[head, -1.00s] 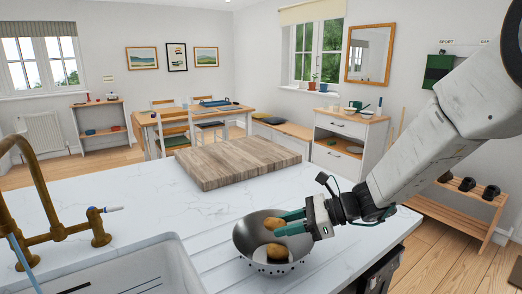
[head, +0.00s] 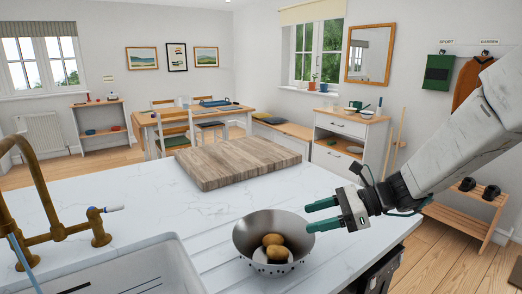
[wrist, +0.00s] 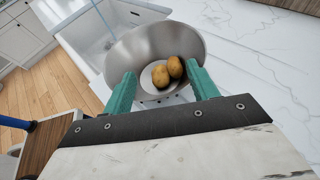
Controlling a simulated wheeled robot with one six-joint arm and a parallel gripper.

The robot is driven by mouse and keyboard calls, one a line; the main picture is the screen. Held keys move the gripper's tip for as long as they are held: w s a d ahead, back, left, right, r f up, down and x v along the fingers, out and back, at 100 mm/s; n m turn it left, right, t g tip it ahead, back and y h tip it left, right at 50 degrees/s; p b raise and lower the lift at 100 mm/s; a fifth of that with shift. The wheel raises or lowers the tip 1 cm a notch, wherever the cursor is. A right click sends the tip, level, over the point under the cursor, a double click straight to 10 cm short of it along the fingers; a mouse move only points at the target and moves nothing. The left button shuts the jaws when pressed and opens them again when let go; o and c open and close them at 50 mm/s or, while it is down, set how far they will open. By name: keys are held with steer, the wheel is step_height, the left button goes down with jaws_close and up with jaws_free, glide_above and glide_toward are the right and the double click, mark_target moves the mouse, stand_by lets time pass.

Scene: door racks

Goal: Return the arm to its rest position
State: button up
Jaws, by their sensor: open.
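My gripper (head: 322,214) is open and empty, with green fingers. In the head view it is just right of and slightly above the steel colander (head: 241,241), with its fingers pointing left toward the bowl's rim. Two brown potatoes (head: 272,246) lie in the colander, on a pale round patch at its bottom. In the wrist view the colander (wrist: 130,50) is beyond the fingertips, and the potatoes (wrist: 167,72) show between the fingers (wrist: 162,82). My arm reaches in from the right side of the head view.
A thick wooden board (head: 238,163) lies on the white counter (head: 110,185) behind the colander. A brass tap (head: 50,220) and white sink (head: 140,268) are at the left. A wooden shoe rack (head: 465,225) stands on the floor at the right, beyond the counter.

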steer(key=shift+s+r, duration=0.1)
steer(key=s+d+r+n+g+h, duration=0.25)
steer(key=s+n+h, duration=0.25)
steer(key=s+n, duration=0.6)
steer(key=s+d+r+n+t+h, duration=0.1)
steer(key=s+d+n+t+h, duration=0.1)
steer(key=s+d+n+h, duration=0.6)
steer(key=s+d, duration=0.3)
steer(key=s, duration=0.4)
steer(key=shift+r, duration=0.3)
steer(key=shift+a, duration=0.15)
